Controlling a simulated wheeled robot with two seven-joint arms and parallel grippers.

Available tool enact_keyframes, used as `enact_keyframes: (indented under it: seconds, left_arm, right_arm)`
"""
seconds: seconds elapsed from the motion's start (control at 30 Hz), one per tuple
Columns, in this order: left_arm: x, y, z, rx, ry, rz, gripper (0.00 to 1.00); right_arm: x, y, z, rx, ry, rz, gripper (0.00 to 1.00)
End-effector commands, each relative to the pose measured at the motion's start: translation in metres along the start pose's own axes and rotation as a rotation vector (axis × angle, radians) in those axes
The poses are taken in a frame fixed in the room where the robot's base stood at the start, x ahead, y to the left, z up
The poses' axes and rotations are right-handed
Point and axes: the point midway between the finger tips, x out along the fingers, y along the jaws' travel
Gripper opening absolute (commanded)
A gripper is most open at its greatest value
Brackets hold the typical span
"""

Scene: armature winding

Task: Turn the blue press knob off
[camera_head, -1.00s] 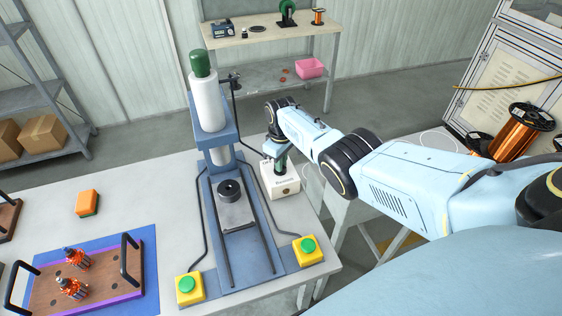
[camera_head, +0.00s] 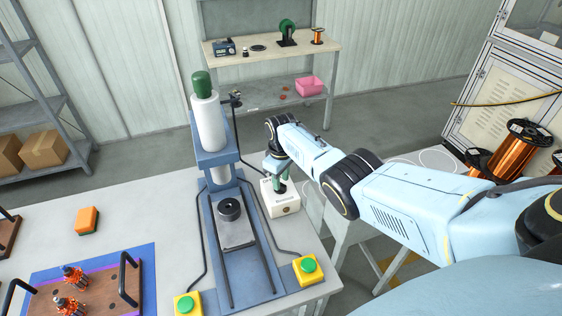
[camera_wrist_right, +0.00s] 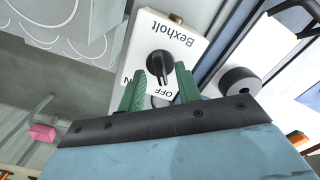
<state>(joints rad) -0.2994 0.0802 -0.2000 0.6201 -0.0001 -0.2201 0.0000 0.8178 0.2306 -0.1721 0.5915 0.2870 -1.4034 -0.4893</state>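The blue press (camera_head: 207,165) stands on the table, with a white cylinder and green cap on top. Beside it is a white control box (camera_head: 289,205). In the right wrist view the box (camera_wrist_right: 187,62) reads "Bexholt" upside down and carries a black rotary knob (camera_wrist_right: 158,64). "OFF" is printed below the knob; a partly hidden "ON" is at its lower left. My right gripper (camera_head: 283,186) is over the box. Its green fingers (camera_wrist_right: 160,76) are open on either side of the knob's lower end, with gaps visible. My left gripper is out of view.
Two yellow boxes with green buttons (camera_head: 308,265) (camera_head: 187,304) flank the press front. A fixture board (camera_head: 100,292) with copper-wound parts and black handles lies at left, near an orange-green sponge (camera_head: 87,220). A back table (camera_head: 271,47) holds spools.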

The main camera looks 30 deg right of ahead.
Motion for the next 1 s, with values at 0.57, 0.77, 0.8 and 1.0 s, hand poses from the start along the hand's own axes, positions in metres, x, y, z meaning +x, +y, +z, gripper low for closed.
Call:
enact_keyframes:
  seconds: [0.57,0.77,0.8,1.0]
  left_arm:
    - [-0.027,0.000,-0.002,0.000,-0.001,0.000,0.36]
    - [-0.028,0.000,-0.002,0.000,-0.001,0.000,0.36]
    - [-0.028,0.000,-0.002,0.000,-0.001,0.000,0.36]
    - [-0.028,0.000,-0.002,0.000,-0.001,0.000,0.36]
  right_arm:
    - [-0.110,0.001,0.000,0.001,0.002,0.002,0.34]
    - [-0.123,0.001,0.000,0.000,0.001,0.002,0.34]
    - [-0.124,0.001,0.000,0.000,0.001,0.002,0.34]
    - [-0.124,0.000,0.000,0.000,0.001,0.001,0.34]
